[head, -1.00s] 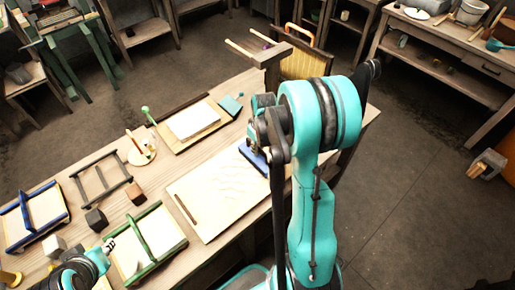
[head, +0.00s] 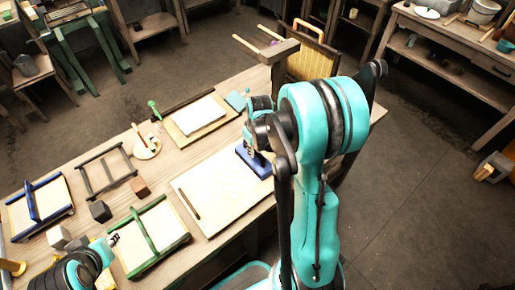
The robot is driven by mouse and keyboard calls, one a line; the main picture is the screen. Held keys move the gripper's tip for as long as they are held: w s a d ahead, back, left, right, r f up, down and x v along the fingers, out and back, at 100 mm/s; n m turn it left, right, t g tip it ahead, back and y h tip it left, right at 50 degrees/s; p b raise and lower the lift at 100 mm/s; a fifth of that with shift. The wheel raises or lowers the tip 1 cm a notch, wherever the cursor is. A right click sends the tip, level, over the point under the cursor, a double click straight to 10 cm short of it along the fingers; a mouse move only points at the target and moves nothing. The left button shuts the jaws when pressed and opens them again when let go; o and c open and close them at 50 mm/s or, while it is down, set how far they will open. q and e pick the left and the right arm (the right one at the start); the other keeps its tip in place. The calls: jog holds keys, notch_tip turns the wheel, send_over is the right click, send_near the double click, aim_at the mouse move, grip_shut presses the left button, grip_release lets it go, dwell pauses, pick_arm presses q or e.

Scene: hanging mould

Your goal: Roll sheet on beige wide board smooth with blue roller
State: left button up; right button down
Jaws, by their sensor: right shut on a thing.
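The beige wide board (head: 208,233) lies on the table with a pale sheet (head: 215,185) on it. The sheet looks mostly flat, with only faint marks. A dark strip lies near the board's left edge. The blue roller (head: 257,163) sits at the right end of the sheet. My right gripper (head: 250,145) is shut on the roller from above; my arm hides part of the board's right side. My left gripper (head: 112,239) is at the lower left, beside the green frame; its fingers are too small to read.
Green (head: 160,246) and blue (head: 42,232) framed moulds and a dark open frame (head: 105,172) lie to the left. Small blocks (head: 140,187) stand between them. A smaller board with a white sheet (head: 195,115) lies behind. A chair (head: 312,62) stands beyond the table.

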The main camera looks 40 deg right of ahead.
jog(key=shift+s+a+f, duration=0.1)
jog(key=shift+s+a, duration=0.1)
jog(key=shift+a, duration=2)
jog(key=shift+s+a+b, duration=0.15)
jog(key=shift+a+b, duration=0.2)
jog(key=shift+a, duration=0.75)
jog(key=shift+s+a, duration=0.2)
jog(key=shift+a, duration=2.95)
jog(key=shift+d+b, duration=0.3)
jog(key=shift+d, duration=0.8)
jog(key=shift+w+d, duration=0.2)
jog(key=shift+d, duration=1.4)
jog(key=shift+w+d, duration=0.15)
jog(key=shift+d, duration=1.4)
jog(key=shift+d+b, duration=0.35)
jog(key=shift+d, duration=0.7)
jog(key=shift+w+d, duration=0.15)
jog(key=shift+d, duration=2)
jog(key=shift+w+d, duration=0.15)
jog(key=shift+d, duration=0.95)
